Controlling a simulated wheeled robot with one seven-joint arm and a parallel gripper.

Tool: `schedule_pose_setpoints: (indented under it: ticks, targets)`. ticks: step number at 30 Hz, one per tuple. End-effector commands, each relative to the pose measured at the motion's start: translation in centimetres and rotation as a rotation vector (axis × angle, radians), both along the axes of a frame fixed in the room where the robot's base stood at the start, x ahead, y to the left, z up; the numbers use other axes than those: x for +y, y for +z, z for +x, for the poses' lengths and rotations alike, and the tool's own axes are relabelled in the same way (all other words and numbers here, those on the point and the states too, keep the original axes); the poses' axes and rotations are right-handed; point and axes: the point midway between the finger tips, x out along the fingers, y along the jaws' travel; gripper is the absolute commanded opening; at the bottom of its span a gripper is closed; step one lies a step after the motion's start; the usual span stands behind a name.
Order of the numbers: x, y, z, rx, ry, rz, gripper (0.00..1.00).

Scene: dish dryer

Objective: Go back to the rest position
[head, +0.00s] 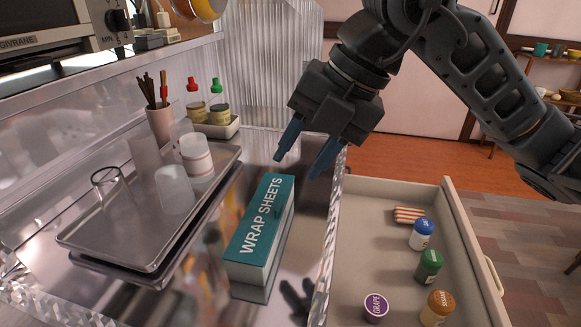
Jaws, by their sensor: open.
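My gripper (303,156) is in the upper middle of the head view, at the end of my dark arm that comes in from the upper right. Its two blue fingers are apart and point down and to the left, with nothing between them. It hangs over the shiny metal counter (270,150), just beyond the far end of a teal and white wrap sheets box (262,228). The box lies on the counter. The gripper looks apart from the box.
A metal tray (150,255) with clear cups lies left of the box. Sauce bottles (218,105) and a utensil cup (160,125) stand behind it. On the right, an open drawer (390,265) holds several capped jars (429,265). A toaster oven (50,30) sits upper left.

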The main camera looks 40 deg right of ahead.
Motion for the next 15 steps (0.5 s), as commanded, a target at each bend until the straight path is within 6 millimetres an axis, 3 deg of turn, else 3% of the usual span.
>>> schedule_pose_setpoints:
  ticks: [4, 15]
  targets:
    - [-0.29, 1.08, -0.44, 0.0, 0.0, 0.0, 0.43]
    - [-0.33, 1.21, -0.55, 0.0, 0.0, 0.0, 0.43]
